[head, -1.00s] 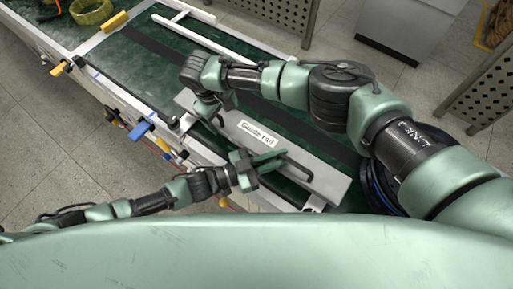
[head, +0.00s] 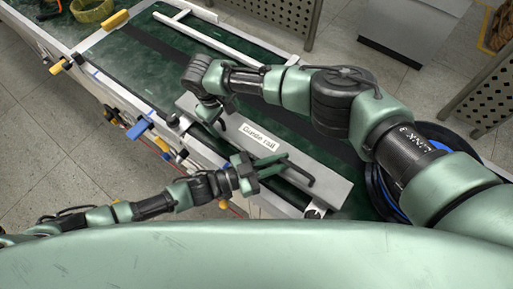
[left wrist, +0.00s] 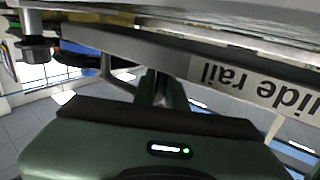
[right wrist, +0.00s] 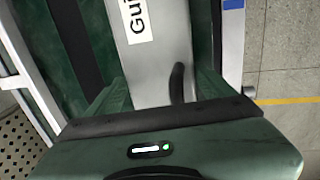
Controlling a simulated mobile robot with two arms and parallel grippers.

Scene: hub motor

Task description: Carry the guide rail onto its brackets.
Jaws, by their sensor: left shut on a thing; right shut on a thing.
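The guide rail (head: 228,119) is a long grey bar with a white label and dark handles. It lies lengthwise along the near side of the green conveyor; I cannot tell whether it touches anything below. My left gripper (head: 278,161) is shut on the handle near the rail's right end. In the left wrist view the rail (left wrist: 150,47) passes overhead, label upside down. My right gripper (head: 210,110) is shut on the handle near the other end; that handle (right wrist: 178,84) shows in the right wrist view. A pale bracket-like part (head: 316,210) shows by the rail's right end, partly hidden.
The green conveyor belt (head: 135,62) has a white side frame with blue and yellow clamps (head: 140,127) along its near edge. A white bar (head: 215,40) runs along the far side. A dark blue cable coil (head: 380,190) lies right of the rail. Perforated panels stand beyond.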

